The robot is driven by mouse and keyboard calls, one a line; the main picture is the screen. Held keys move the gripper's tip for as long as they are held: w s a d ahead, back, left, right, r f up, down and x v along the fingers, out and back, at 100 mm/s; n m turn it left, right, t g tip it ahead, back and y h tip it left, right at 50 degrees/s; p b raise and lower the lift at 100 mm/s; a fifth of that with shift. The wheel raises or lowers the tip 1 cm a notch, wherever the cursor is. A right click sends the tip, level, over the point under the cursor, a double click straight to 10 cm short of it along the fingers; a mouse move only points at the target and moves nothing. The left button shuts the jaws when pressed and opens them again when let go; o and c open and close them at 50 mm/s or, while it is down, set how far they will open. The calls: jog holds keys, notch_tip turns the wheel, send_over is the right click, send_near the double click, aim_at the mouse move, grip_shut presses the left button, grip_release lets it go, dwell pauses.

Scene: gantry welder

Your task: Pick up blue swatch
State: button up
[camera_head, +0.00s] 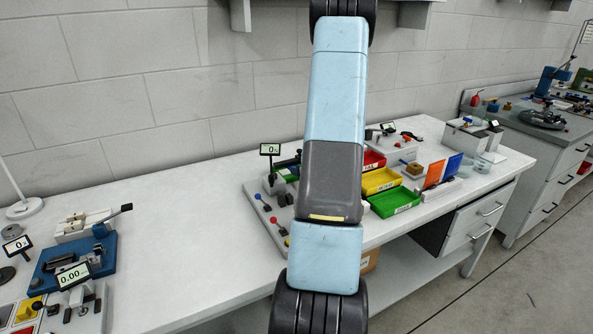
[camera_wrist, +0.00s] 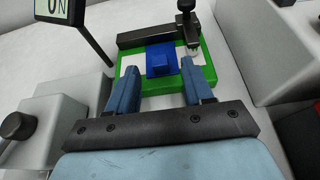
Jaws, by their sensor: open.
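My gripper (camera_wrist: 158,68) is open, with one blue finger on each side of the piece's near part. Nothing is visibly held, and I cannot tell whether the fingers touch the piece. In the head view my arm hides the gripper and most of this spot. A separate upright blue panel (camera_head: 453,165) stands beside an orange panel (camera_head: 433,174) on the right of the bench.
A black bar and post (camera_wrist: 186,18) stand at the back of the green base. A display (camera_wrist: 57,10) is at left, with grey blocks (camera_wrist: 278,50) at right. Red, yellow and green bins (camera_head: 394,202) stand right of my arm. The white bench (camera_head: 190,230) is clear left of centre.

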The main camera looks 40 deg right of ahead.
jog(key=shift+x, duration=1)
jog(key=shift+c, duration=0.3)
grip_shut()
